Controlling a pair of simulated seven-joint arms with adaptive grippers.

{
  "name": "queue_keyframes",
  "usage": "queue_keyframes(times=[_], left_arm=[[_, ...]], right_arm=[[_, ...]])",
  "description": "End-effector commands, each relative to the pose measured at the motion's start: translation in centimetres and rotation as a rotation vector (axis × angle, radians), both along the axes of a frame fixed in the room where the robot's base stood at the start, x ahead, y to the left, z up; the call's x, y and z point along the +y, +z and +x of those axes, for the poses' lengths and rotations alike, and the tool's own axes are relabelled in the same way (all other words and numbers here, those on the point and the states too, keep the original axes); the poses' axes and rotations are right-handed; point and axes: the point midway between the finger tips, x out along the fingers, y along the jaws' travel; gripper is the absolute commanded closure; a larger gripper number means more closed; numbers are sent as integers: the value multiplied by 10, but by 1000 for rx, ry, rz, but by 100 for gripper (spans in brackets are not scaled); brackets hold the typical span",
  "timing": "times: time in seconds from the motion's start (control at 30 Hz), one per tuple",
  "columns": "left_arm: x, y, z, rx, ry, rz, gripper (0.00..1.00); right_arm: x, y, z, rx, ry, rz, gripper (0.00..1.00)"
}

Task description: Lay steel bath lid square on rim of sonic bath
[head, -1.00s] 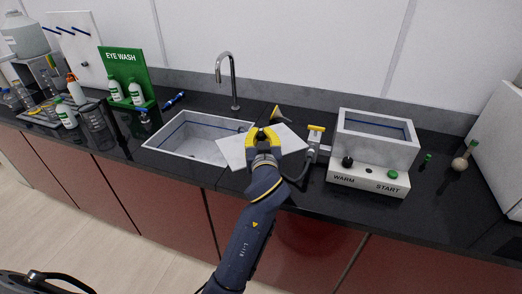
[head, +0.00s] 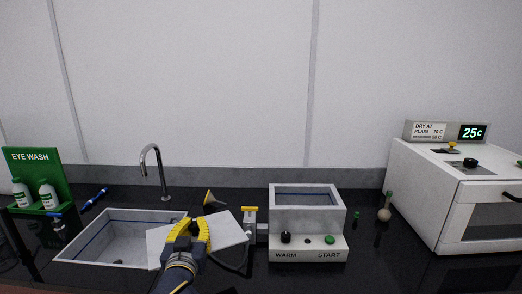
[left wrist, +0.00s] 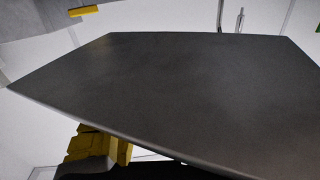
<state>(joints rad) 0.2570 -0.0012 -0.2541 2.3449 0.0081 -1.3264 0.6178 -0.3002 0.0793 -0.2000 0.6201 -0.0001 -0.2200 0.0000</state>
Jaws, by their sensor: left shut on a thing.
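The steel bath lid (head: 228,231) is a flat pale plate in the head view, left of the bath and partly over the sink's right edge. My left gripper (head: 188,232) is shut on it and covers part of it. In the left wrist view the lid (left wrist: 180,95) fills most of the picture as a dark grey sheet, with a yellow finger below it. The sonic bath (head: 307,219) is a grey box with an open top, on a white base marked WARM and START. My right gripper is not in view.
A sink (head: 110,244) with a tap (head: 160,172) lies left of the lid. A yellow-handled valve (head: 250,222) stands between lid and bath. A white oven (head: 460,203) is at the right, with a green-necked flask (head: 385,212) beside it. An eye wash stand (head: 37,170) is at far left.

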Motion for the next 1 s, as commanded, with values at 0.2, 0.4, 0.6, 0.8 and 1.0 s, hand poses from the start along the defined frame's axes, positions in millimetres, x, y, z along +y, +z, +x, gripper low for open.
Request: queue_keyframes(times=[0.2,0.4,0.6,0.8,1.0], left_arm=[[9,-49,-34,6,-76,3,100],[18,-77,-49,3,-85,0,100],[21,-91,-56,1,-86,-1,100],[17,-81,-58,-5,-108,-3,100],[13,-70,-81,2,-128,-5,100]], right_arm=[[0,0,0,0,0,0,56],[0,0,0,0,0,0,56],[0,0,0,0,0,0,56],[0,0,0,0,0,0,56],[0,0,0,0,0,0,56]])
